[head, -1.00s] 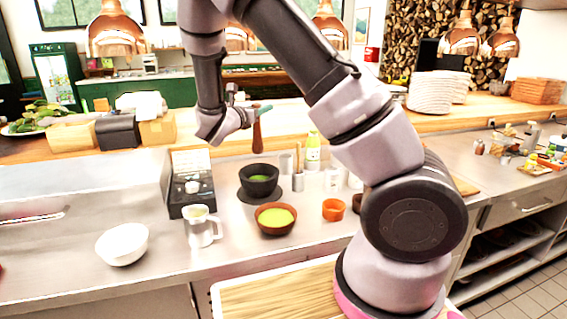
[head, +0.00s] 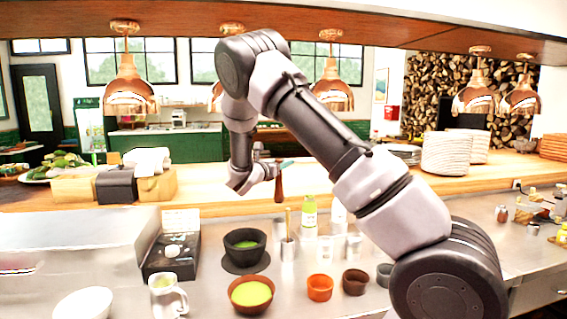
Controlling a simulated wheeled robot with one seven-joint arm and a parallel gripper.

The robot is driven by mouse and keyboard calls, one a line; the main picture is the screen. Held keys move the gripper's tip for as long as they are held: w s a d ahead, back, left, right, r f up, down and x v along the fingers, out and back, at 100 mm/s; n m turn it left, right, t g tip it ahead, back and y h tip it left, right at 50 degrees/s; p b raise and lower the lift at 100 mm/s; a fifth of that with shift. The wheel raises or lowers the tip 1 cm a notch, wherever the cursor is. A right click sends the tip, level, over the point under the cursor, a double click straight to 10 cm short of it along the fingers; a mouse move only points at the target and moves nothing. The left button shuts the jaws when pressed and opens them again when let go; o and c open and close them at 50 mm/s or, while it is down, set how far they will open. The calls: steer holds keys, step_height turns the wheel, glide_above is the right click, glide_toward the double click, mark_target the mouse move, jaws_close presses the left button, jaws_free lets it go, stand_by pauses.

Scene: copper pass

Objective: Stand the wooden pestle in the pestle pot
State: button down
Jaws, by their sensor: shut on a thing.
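The wooden pestle (head: 278,187), dark reddish-brown, hangs nearly upright from my gripper (head: 279,163), its lower end in the air. My gripper is shut on its upper part. Below, on the steel counter, stands a narrow grey metal pot (head: 288,250), with a thin tan stick rising at it. A second metal cylinder (head: 279,229) stands just behind. I cannot tell for sure which one is the pestle pot. The pestle appears above and slightly left of the front one, clearly apart from it.
A black mortar (head: 235,253) with green paste stands left of the metal pots. A brown bowl of green paste (head: 251,308), an orange cup (head: 320,290) and a brown cup (head: 355,283) stand in front. A green-labelled bottle (head: 309,215) and glasses stand to the right.

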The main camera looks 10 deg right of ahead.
step_height(320, 180, down, 11)
stand_by(1.1)
steer(key=shift+c, duration=2.2)
jaws_free()
steer(key=v, duration=1)
steer(key=shift+s+a+f, duration=0.1)
steer(key=shift+s+a, duration=0.15)
